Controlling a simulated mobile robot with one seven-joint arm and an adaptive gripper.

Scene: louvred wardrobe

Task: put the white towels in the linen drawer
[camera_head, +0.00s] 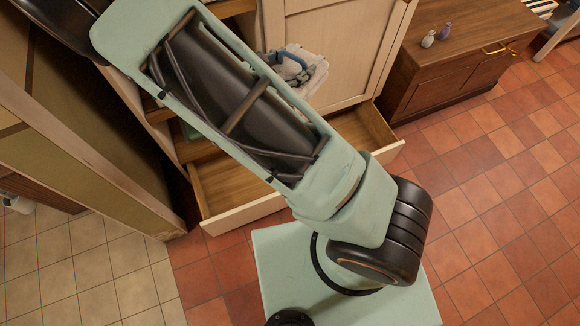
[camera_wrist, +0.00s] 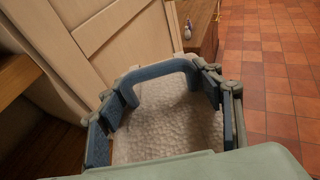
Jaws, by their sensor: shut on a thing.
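A white, bumpy-textured towel bundle (camera_wrist: 170,125) sits between the fingers of my gripper (camera_wrist: 163,85) in the wrist view. A blue-grey arched strip (camera_wrist: 160,70) spans its far edge; I cannot tell if it belongs to the bundle. My gripper is shut on the bundle. In the head view the white bundle (camera_head: 314,72) shows beside my gripper (camera_head: 290,66), in front of the wardrobe door and above the drawer. The linen drawer (camera_head: 240,186) is pulled out at the wardrobe's foot, with bare wood visible inside. My arm hides its middle.
The pale wardrobe door (camera_head: 335,45) stands behind the bundle. Open shelves (camera_head: 185,150) are at the left. A brown cabinet (camera_head: 460,60) with two small bottles (camera_head: 435,36) stands at the right. The red tiled floor (camera_head: 500,200) is clear at the right.

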